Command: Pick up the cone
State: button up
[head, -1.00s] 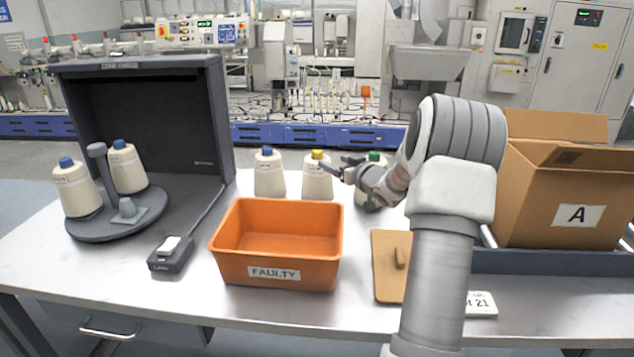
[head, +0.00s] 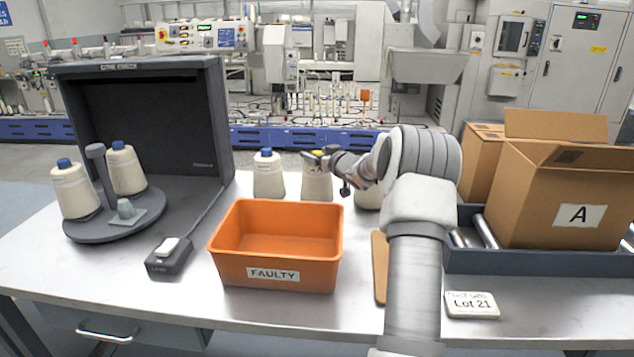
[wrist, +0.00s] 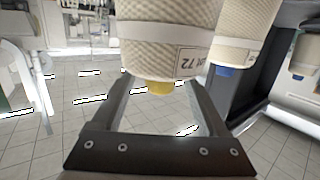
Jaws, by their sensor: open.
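A cream cone with a yellow tip (head: 316,183) stands upright on the table, the middle one of a row of three. A blue-tipped cone (head: 267,177) stands to its left. The third cone (head: 368,197) is mostly hidden behind my arm. My gripper (head: 325,168) is open at the upper part of the yellow-tipped cone, on its right side and partly in front of it. In the wrist view the yellow-tipped cone (wrist: 165,50) appears upside down, in line with the gap between my open fingers (wrist: 155,85). The blue-tipped cone (wrist: 240,28) is beside it.
An orange bin marked FAULTY (head: 231,267) stands in front of the row. A grey booth (head: 228,130) with two blue-tipped cones on a round base (head: 90,230) is at left. A box marked A (head: 530,215) sits on rollers at right. A Lot 21 card (head: 472,312) lies front right.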

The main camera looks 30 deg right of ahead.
grip_shut()
dwell(0.3)
jog(key=shift+r, duration=0.1)
dwell(1.0)
